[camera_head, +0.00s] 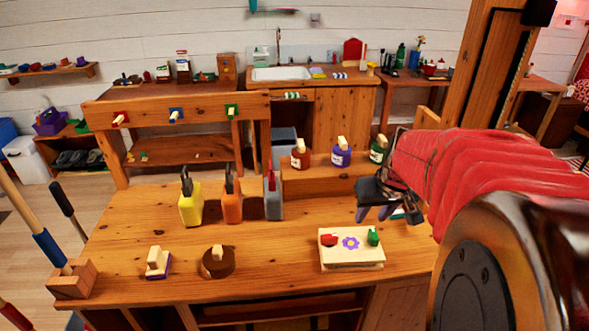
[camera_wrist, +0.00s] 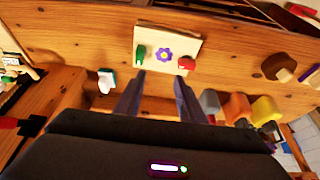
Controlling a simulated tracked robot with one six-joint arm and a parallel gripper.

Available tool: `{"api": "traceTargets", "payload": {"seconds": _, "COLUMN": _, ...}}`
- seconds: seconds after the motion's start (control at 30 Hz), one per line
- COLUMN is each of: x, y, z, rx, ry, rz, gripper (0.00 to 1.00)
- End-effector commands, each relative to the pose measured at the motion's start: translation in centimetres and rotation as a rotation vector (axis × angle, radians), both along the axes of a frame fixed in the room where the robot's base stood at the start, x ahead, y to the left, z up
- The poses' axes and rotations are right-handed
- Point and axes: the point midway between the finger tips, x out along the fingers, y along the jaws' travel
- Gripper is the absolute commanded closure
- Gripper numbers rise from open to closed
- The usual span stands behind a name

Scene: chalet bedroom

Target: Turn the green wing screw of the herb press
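The herb press is a pale wooden block (camera_head: 352,260) on the front right part of the workbench. On its top are a red piece (camera_head: 329,239), a purple flower-shaped piece (camera_head: 350,243) and the green wing screw (camera_head: 373,237) at the right. In the wrist view the press (camera_wrist: 165,38) lies ahead of my fingers, with the green wing screw (camera_wrist: 140,54) at its left. My gripper (camera_head: 374,214) is open and empty, above the bench and behind the press. Its fingers (camera_wrist: 158,93) are apart and touch nothing that I can see.
Yellow (camera_head: 191,205), orange (camera_head: 232,206) and grey (camera_head: 273,203) handled blocks stand left of my gripper. A round brown block (camera_head: 218,263) and a purple-based stamp (camera_head: 157,263) sit at front left. Several bottles (camera_head: 341,154) stand on the raised back shelf. The bench between is clear.

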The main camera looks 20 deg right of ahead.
Motion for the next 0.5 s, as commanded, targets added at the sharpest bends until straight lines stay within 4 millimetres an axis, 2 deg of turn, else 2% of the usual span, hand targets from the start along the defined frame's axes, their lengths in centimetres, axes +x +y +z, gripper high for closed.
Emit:
{"api": "traceTargets", "payload": {"seconds": 0.03, "x": -0.1, "y": -1.8, "z": -0.6, "rx": 0.004, "ry": 0.005, "rz": -0.022, "gripper": 0.64}}
{"api": "traceTargets", "payload": {"seconds": 0.1, "x": -0.1, "y": -3.4, "z": -1.2, "rx": 0.005, "ry": 0.007, "rz": -0.039, "gripper": 0.64}}
{"api": "traceTargets", "payload": {"seconds": 0.2, "x": -0.3, "y": -4.9, "z": -1.7, "rx": 0.006, "ry": 0.009, "rz": -0.052, "gripper": 0.64}}
{"api": "traceTargets", "payload": {"seconds": 0.5, "x": -0.3, "y": -5.4, "z": -1.8, "rx": 0.004, "ry": 0.008, "rz": -0.057, "gripper": 0.64}}
